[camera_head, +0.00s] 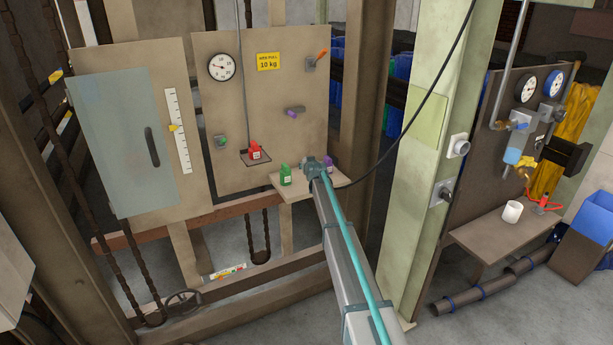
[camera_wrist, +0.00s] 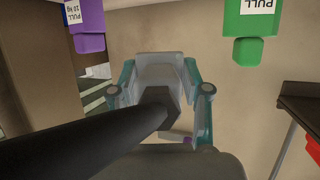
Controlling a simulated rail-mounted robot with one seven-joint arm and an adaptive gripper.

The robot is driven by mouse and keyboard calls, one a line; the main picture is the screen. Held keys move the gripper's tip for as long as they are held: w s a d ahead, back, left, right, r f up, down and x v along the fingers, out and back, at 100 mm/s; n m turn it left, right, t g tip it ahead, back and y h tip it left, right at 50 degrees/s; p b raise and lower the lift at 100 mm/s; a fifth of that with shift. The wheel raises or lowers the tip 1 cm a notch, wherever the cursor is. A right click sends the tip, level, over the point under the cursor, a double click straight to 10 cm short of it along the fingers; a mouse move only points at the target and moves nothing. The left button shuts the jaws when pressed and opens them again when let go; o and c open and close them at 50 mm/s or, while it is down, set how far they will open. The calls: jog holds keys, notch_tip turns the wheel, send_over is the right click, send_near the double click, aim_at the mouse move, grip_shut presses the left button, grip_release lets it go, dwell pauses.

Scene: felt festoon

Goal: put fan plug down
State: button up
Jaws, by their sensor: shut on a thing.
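My gripper (camera_head: 318,166) is at the small wooden shelf (camera_head: 338,179), between a green weight (camera_head: 286,176) and a purple weight (camera_head: 328,162). In the wrist view, the teal fingers of my gripper (camera_wrist: 160,98) close on a dark body that appears to be the fan plug (camera_wrist: 164,104). A thick black cable (camera_wrist: 75,137) runs from it to the lower left. In the head view, the black cable (camera_head: 424,98) rises to the upper right. The plug itself is hidden there by my gripper. I cannot tell whether it touches the shelf.
A red weight (camera_head: 255,151) sits on a hanging plate left of the shelf. The panel behind has a gauge (camera_head: 222,67) and an orange-handled lever (camera_head: 317,58).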

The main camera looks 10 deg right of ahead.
jog(key=b+v, duration=0.3)
jog(key=v, duration=1)
jog(key=s+f, duration=0.2)
jog(key=s, duration=1.4)
jog(key=s+f, duration=0.2)
jog(key=s, duration=1.5)
jog(key=shift+s+a, duration=0.2)
jog(key=shift+s, duration=0.1)
